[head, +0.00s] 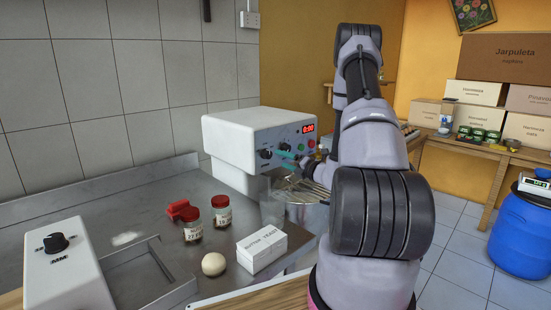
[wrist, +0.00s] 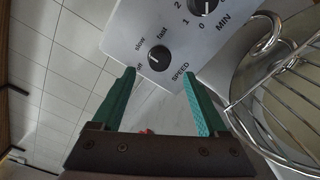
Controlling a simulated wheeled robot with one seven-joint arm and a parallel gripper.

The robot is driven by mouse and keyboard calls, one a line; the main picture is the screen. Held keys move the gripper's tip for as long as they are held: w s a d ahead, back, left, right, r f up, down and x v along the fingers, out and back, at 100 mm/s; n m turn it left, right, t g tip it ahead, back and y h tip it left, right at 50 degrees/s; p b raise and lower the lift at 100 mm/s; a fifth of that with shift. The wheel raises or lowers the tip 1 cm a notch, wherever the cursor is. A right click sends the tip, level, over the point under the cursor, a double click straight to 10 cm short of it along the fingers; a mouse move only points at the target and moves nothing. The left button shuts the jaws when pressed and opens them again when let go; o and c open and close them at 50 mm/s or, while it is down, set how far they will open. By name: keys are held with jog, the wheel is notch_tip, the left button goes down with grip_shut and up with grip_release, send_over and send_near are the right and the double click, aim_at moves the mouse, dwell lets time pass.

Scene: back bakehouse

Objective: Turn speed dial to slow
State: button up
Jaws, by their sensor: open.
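The speed dial (wrist: 159,57) is a black round knob on the pale panel of a white mixer (head: 232,140). The dial also shows in the head view (head: 265,153). My gripper (wrist: 158,75) is open, its teal fingers either side of and just short of the dial, with nothing between them. In the head view my gripper (head: 284,160) is at the mixer's front.
A second dial marked MIN (wrist: 203,6) sits beside the speed dial. A wire guard (wrist: 275,95) and metal bowl are close on the right. Jars (head: 221,211), a yeast box (head: 262,247) and a dough ball (head: 214,264) stand on the steel counter (head: 150,215).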

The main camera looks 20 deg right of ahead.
jog(key=v, duration=0.3)
jog(key=shift+s+d, duration=0.15)
jog(key=shift+s, duration=0.1)
jog(key=s+a+r+n+g+y, duration=0.4)
jog(key=a+r+n+g, duration=0.1)
jog(key=a+r+n, duration=0.3)
jog(key=s+a+r+n+g+y, duration=0.3)
jog(key=s+a+r+n+g, duration=0.15)
jog(key=a+r+n, duration=0.35)
jog(key=s+a+r+n+g+h, duration=0.35)
jog(key=s+a+n+g, duration=0.2)
jog(key=s+n, duration=0.55)
jog(key=s+d+r+n+t+h, duration=0.5)
jog(key=s+r+n+h, duration=0.3)
jog(key=n, duration=0.4)
jog(key=shift+s+d+n+t, duration=0.3)
jog(key=shift+s, duration=0.2)
